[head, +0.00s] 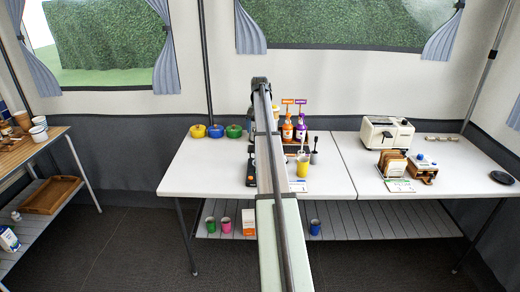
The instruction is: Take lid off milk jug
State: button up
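My arm runs up the middle of the head view to a dark joint above the white table (365,192). I cannot make out the gripper or its fingers. I cannot identify the milk jug with certainty. A white container with a blue label (8,240) stands on the lower left shelf, cut off by the frame edge. A small wooden holder (424,176) on the table's right half has a white item with a blue cap (421,158) in it. Both are small in the picture, and whether either is the milk jug is unclear.
Yellow, blue and green lidded pots (215,131) sit on the table's left. Bottles (288,130) and a yellow cup (303,165) stand mid-table, partly behind my arm. A toaster (387,135) stands at right. Cups (209,225) sit on the slatted shelf below.

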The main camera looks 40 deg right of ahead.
jog(key=shift+d+f, duration=0.1)
jog(key=shift+f, duration=3.75)
jog(key=c, duration=1.1)
